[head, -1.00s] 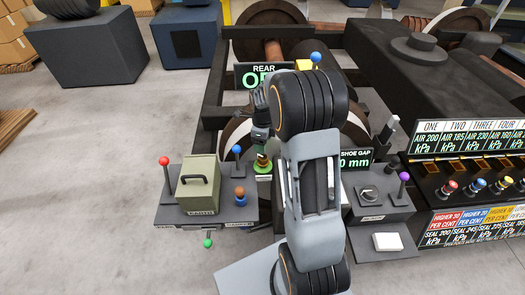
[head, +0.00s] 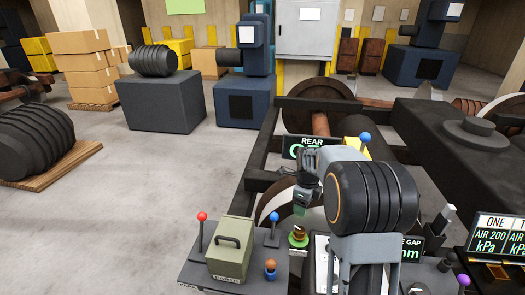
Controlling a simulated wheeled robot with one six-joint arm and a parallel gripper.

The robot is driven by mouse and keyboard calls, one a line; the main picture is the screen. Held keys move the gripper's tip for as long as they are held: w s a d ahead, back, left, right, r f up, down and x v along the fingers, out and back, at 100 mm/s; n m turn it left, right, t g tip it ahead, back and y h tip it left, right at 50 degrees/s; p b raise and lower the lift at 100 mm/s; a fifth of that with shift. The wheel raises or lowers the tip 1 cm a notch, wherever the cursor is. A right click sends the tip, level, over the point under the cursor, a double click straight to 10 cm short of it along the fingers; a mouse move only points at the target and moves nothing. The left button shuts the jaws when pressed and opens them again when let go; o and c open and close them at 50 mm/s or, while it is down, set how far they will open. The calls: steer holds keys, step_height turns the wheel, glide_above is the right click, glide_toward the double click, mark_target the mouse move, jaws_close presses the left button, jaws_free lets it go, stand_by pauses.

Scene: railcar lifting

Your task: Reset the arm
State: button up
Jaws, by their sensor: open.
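My gripper (head: 301,205) points down over the bench, just above a small brass piece on a green base (head: 298,237). It is open, and nothing shows between its fingers; they are small and partly blurred. My arm bends at a large dark ribbed joint to the right of the gripper and hides part of the panel behind. A green case with a handle (head: 230,250) stands on the bench to the left, apart from the gripper.
A red-knobbed lever (head: 202,217) and a blue-knobbed lever (head: 274,217) stand up near the case. The REAR display (head: 312,142) is behind my wrist. A labelled panel (head: 497,238) is at the right. Open floor (head: 140,205) lies to the left.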

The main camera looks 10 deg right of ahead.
steer(key=s+a+r+n+t+p, duration=0.1)
steer(key=s+a+r+n+p, duration=0.1)
steer(key=s+a+r+n, duration=0.3)
steer(key=s+a+r+n+t+p, duration=0.2)
steer(key=s+a+r+n, duration=0.3)
steer(key=s+n, duration=0.8)
steer(key=r+n, duration=0.1)
steer(key=n, duration=0.7)
steer(key=shift+s+a+r+n+t, duration=0.15)
steer(key=shift+s+a+n+t, duration=0.15)
steer(key=shift+s+n, duration=0.1)
